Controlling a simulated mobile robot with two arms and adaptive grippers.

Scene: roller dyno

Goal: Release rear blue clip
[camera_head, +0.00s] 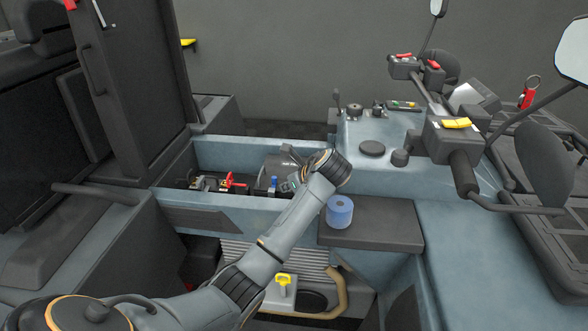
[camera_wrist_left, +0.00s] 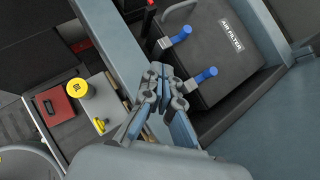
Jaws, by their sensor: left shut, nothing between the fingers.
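The black air filter box (camera_wrist_left: 222,60) lies in the open bay, its white "AIR FILTER" label facing up. Two blue clips on metal stems sit along its near edge, one blue clip (camera_wrist_left: 181,34) higher in the left wrist view and another blue clip (camera_wrist_left: 206,75) lower right. I cannot tell which is the rear one. One blue clip (camera_head: 274,181) shows in the head view, left of my gripper. My left gripper (camera_wrist_left: 162,72) is shut and empty, its tips beside the box and apart from both clips. In the head view my left gripper (camera_head: 290,184) is partly hidden by its wrist.
A blue roll (camera_head: 340,211) stands on a dark ledge (camera_head: 385,228) right of my arm. A red lever (camera_head: 233,181) is in the bay. A raised dark panel (camera_head: 135,85) bounds the left. Handlebars (camera_head: 462,165) stand at right. A yellow cap (camera_wrist_left: 77,87) lies below the bay wall.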

